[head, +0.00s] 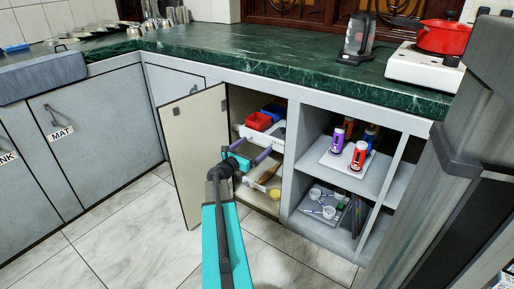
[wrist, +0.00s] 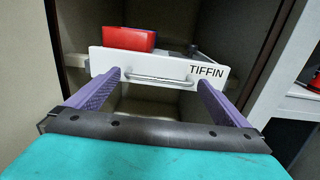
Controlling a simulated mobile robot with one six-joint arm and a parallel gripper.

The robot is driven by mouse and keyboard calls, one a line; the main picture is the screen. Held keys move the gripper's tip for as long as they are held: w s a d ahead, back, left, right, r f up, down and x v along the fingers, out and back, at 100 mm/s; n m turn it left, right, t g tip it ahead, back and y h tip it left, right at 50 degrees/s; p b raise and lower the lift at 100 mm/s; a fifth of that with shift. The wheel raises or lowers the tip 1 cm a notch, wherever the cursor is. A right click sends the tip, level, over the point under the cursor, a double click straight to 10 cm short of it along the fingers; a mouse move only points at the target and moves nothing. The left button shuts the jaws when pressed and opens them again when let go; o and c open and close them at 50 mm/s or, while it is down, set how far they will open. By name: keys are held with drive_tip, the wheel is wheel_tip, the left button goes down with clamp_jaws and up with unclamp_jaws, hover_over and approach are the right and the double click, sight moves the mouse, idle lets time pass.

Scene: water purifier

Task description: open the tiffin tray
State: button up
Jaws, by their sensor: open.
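The tiffin tray (wrist: 110,62) is a white drawer front with a "TIFFIN" label and a horizontal metal bar handle (wrist: 160,80) in the wrist view. In the head view the tray (head: 277,142) sits on the upper level inside the open cabinet, with red and blue boxes in it. My gripper (wrist: 157,82) is open, its two purple fingers reaching toward the tray front on either side of the handle. I cannot tell whether the fingers touch the front. In the head view my gripper (head: 250,155) is at the cabinet opening, partly hidden by my arm.
The cabinet door (head: 195,155) stands open to the left of my arm. A lower tray (head: 272,184) is below. Shelves (head: 345,172) with bottles and small items are to the right. The green counter (head: 270,65) is above. The tiled floor at left is free.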

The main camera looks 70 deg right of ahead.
drive_tip(key=shift+b+x, duration=0.3)
drive_tip(key=shift+x, duration=0.95)
drive_tip(key=c, duration=1.4)
drive_tip(key=shift+s+a, duration=0.1)
